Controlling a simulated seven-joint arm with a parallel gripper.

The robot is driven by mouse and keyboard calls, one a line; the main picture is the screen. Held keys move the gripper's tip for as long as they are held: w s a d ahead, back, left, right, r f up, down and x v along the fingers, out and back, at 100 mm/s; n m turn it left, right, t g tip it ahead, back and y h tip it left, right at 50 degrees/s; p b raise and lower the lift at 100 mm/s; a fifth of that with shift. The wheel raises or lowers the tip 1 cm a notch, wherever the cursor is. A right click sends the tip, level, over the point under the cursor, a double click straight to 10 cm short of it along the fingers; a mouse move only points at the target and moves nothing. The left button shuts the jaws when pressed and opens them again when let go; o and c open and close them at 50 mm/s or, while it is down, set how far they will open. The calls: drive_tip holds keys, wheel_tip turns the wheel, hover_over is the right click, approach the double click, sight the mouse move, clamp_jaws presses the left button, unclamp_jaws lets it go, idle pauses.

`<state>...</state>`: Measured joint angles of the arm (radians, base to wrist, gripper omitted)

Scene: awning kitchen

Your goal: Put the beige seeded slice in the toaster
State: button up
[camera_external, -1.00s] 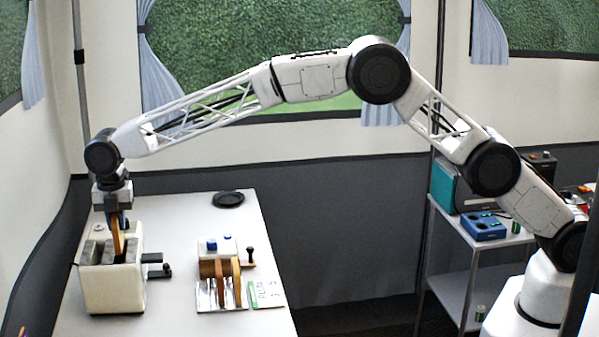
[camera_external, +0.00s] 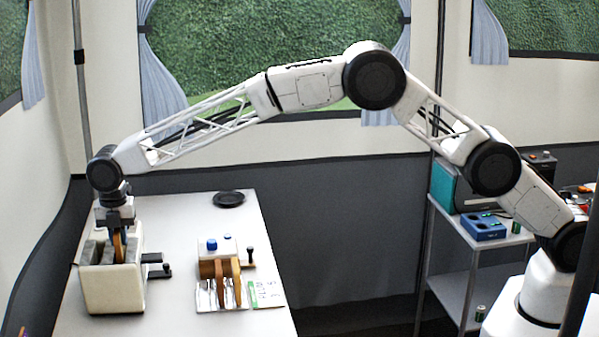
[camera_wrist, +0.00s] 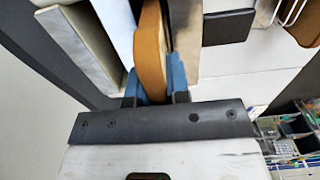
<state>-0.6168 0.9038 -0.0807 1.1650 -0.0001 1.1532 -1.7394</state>
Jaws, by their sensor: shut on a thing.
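The cream toaster (camera_external: 113,289) stands on the left of the white table. My gripper (camera_external: 117,232) is right above it, pointing down. It is shut on a brown-edged bread slice (camera_external: 118,247), held upright, with its lower part down in the toaster's top opening. In the wrist view the slice (camera_wrist: 151,50) sits between the blue fingertips of my gripper (camera_wrist: 154,82), beside the toaster's walls (camera_wrist: 113,25). The slice shows mostly edge-on, so its face and any seeds are hidden. Whether it touches the slot bottom cannot be seen.
A rack (camera_external: 207,294) with brown slices stands to the right of the toaster, with a green-edged card (camera_external: 268,292) beside it. A black plate (camera_external: 229,198) lies at the back of the table. A dark lever (camera_external: 158,270) sticks out from the toaster's right side.

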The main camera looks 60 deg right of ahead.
drive_tip(key=o, duration=0.8)
drive_tip(key=shift+o, duration=0.5)
drive_tip(key=shift+o, duration=0.7)
drive_tip(key=shift+r, duration=0.1)
drive_tip(key=shift+r, duration=3.4)
drive_tip(key=shift+d, duration=0.1)
